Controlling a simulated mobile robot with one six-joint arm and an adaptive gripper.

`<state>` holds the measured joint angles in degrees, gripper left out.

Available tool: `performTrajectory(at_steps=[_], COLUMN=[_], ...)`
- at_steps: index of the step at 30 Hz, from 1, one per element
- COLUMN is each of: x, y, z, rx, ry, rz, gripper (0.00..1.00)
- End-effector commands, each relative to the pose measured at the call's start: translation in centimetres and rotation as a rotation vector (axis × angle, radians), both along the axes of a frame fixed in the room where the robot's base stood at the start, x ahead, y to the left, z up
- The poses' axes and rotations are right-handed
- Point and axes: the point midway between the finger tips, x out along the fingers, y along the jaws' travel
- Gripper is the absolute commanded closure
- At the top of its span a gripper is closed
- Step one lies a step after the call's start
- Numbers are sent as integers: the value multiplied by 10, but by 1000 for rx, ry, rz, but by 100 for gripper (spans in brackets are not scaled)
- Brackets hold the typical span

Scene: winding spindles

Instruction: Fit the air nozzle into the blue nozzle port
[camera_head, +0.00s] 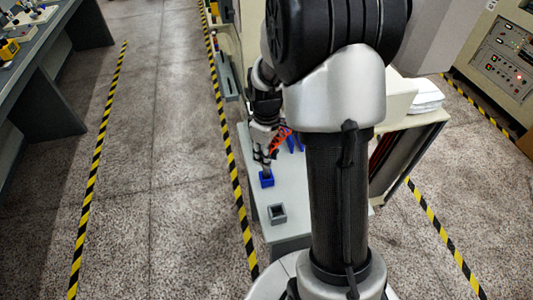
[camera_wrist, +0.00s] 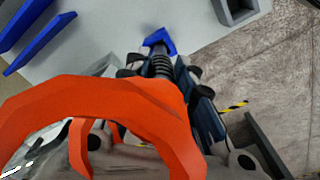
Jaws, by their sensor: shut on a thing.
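The air nozzle has an orange body (camera_wrist: 110,105) that fills much of the lower wrist view, with a dark ribbed tip (camera_wrist: 162,66). Its orange part (camera_head: 281,138) also shows in the head view. My gripper (camera_wrist: 161,72) is shut on the nozzle, one dark finger on each side of the ribbed part. The blue nozzle port (camera_wrist: 159,40) lies straight beyond the tip. In the head view the port (camera_head: 267,179) sits on the grey table, right under my gripper (camera_head: 263,158). The tip's end meets the port's outline; I cannot tell whether it is inside.
A grey square socket (camera_head: 278,213) stands on the table nearer the front, and in the wrist view (camera_wrist: 238,10) at top right. Blue upright bars (camera_wrist: 35,42) stand at the left there. The grey tabletop (camera_head: 291,187) is otherwise mostly clear.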

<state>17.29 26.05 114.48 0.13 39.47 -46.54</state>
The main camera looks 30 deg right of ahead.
Motion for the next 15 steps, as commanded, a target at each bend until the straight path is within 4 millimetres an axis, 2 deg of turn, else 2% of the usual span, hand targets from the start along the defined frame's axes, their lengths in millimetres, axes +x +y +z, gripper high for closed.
performTrajectory(at_steps=[15], x=[0], y=[0], z=[-14], rx=[0], ry=[1], rz=[0], gripper=[100])
